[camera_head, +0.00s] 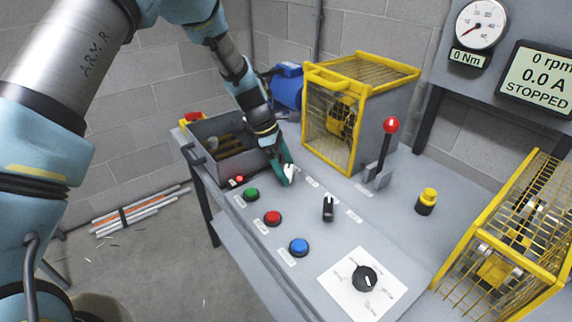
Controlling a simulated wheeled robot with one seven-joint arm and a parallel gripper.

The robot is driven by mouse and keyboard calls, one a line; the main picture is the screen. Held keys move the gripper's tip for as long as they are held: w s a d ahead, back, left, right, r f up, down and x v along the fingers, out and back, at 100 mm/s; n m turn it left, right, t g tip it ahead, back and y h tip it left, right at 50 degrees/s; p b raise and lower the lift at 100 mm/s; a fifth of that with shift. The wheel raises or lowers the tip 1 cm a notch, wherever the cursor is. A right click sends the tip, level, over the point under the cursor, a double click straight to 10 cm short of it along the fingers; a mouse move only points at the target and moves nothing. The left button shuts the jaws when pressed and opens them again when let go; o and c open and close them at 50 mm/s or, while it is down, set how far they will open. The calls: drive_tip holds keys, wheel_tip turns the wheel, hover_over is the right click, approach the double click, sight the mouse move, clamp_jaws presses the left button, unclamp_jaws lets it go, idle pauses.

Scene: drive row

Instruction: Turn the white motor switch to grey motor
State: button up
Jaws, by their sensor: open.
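A small white switch (289,170) is on the sloping grey panel, right at my gripper's fingertips. My gripper (284,175) is open, with its teal fingers pointing down at the switch. The fingers hide part of the switch, so its pointing direction and whether they touch it cannot be told. Small labels lie on the panel to its right, too small to read. No grey motor can be clearly made out.
Green (251,194), red (272,218) and blue (299,247) buttons line the panel's front. A black switch (328,208), black dial (365,279), red-knobbed lever (386,145) and yellow button (427,197) stand right. A grey bin (232,127) is left. The display (541,78) reads STOPPED.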

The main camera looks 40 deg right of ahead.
drive_tip(key=shift+f, duration=0.25)
drive_tip(key=c, duration=1.2)
drive_tip(key=shift+o, duration=0.2)
